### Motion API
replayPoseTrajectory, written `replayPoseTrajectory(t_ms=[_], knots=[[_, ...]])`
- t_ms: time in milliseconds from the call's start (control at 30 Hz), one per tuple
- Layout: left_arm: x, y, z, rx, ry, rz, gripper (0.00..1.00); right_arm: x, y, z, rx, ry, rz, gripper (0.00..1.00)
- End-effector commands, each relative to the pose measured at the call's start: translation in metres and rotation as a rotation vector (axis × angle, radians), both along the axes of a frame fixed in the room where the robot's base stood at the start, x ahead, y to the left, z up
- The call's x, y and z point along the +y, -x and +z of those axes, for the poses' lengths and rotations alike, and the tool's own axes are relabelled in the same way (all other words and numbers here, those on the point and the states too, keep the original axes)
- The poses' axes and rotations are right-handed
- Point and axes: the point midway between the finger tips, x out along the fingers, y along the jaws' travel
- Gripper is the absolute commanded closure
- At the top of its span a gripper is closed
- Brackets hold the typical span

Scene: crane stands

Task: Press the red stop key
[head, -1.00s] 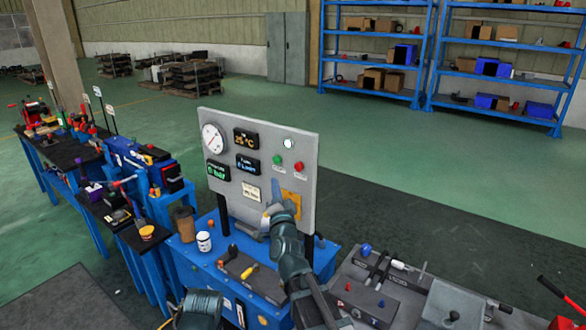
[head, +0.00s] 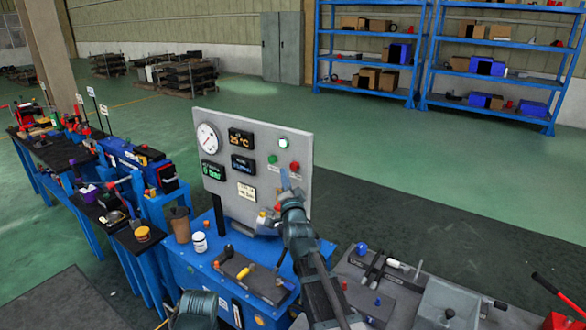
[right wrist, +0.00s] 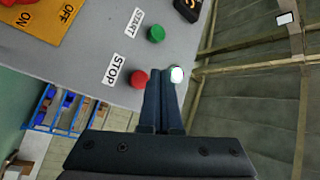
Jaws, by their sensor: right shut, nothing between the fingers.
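The red stop key (head: 294,166) is a small round button at the upper right of the grey upright panel (head: 215,185). It also shows in the right wrist view (right wrist: 139,79), beside a white STOP label (right wrist: 115,70). My right gripper (head: 285,175) is shut and empty in front of the panel, its tips just below the keys in the head view. In the right wrist view its fingertips (right wrist: 160,84) are just right of the red key; I cannot tell whether they touch the panel. My left gripper is not in view.
A green START key (right wrist: 156,33) and a lit white lamp (right wrist: 177,73) are close to the red key. A yellow ON/OFF plate (right wrist: 65,22) is lower on the panel. A gauge (head: 208,138) and displays fill its left side. Benches with tools surround it.

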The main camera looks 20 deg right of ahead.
Motion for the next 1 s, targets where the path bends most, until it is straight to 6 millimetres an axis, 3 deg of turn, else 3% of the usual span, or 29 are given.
replayPoseTrajectory(t_ms=[300, 1000], knots=[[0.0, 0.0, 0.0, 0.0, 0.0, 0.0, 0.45, -0.016, -0.012, 0.0, 0.001, 0.0, -0.001, 1.0], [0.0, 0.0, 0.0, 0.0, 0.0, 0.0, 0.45, -0.016, -0.012, 0.0, 0.001, 0.0, 0.0, 1.0]])
